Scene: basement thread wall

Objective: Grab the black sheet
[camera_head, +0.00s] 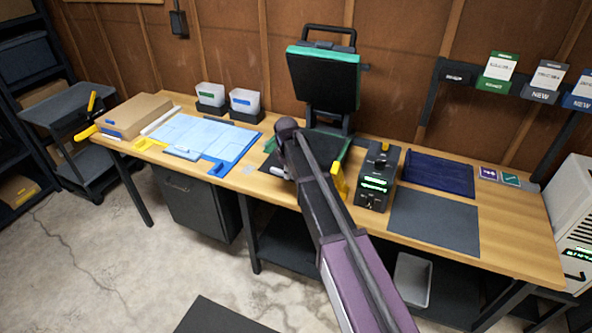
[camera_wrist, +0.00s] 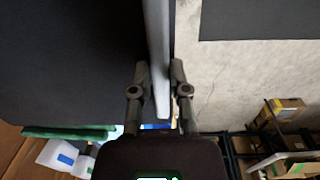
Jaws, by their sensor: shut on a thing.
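My gripper (camera_head: 283,172) hangs over the front of the workbench (camera_head: 245,183), below the heat press (camera_head: 323,85), and my own arm partly hides it. In the wrist view its two fingers (camera_wrist: 160,72) are shut on the black sheet (camera_wrist: 70,60). The sheet's pale grey edge runs between the fingertips, and its broad dark face fills the left of that view. How far the sheet sits above the bench cannot be told.
A dark grey mat (camera_head: 435,222) lies flat at the bench's right. A black device (camera_head: 376,180) with green displays stands right of my arm. Light blue sheets (camera_head: 200,137) and two white bins (camera_head: 244,101) are at the left.

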